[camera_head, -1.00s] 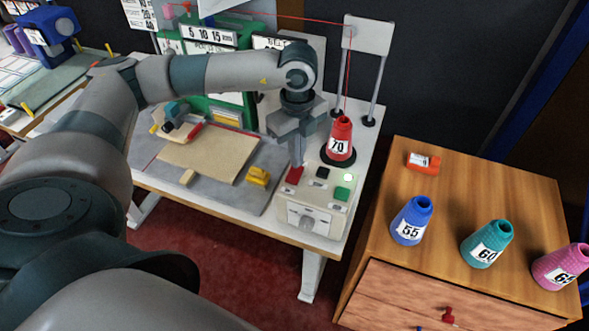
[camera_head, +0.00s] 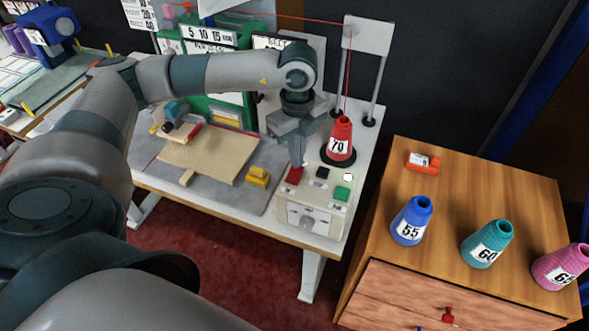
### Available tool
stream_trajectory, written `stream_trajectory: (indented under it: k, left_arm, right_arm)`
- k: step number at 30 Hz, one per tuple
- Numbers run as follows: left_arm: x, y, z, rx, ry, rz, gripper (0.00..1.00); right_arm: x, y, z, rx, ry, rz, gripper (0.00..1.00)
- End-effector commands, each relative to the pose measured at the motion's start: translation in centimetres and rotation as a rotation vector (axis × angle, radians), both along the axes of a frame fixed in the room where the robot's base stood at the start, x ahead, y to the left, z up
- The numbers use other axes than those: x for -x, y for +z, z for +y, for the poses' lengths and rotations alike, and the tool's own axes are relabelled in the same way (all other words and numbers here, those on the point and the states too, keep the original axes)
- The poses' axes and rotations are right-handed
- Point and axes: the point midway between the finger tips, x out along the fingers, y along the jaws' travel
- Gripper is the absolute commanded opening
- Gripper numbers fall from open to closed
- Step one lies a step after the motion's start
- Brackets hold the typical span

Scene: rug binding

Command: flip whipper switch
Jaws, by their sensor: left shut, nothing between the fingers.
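A white control box (camera_head: 311,217) stands at the front right of the machine table. On its top are a red switch (camera_head: 294,175), a black switch (camera_head: 322,172), a green switch (camera_head: 342,193) and a bright white lamp (camera_head: 348,177). Small labels by them are too small to read. My left gripper (camera_head: 298,164) points down, shut and empty, with its tips right at the red switch's back edge. I cannot tell whether they touch it. My right gripper is not in view.
A red thread cone marked 70 (camera_head: 340,140) stands just behind the box, its thread running up to a stand (camera_head: 368,37). A tan rug piece (camera_head: 208,158) lies left on the table. A wooden cabinet (camera_head: 468,189) with several cones stands at right.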

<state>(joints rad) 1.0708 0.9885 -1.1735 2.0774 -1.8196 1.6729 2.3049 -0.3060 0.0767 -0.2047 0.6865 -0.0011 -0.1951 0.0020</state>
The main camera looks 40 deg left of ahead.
Motion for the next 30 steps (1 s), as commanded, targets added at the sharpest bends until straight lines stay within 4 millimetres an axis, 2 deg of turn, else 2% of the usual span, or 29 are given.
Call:
stream_trajectory:
  k: [30]
  left_arm:
    - [0.0,-1.2,0.0,0.0,0.0,0.0,0.0]
  right_arm:
    - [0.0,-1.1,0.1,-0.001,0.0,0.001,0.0]
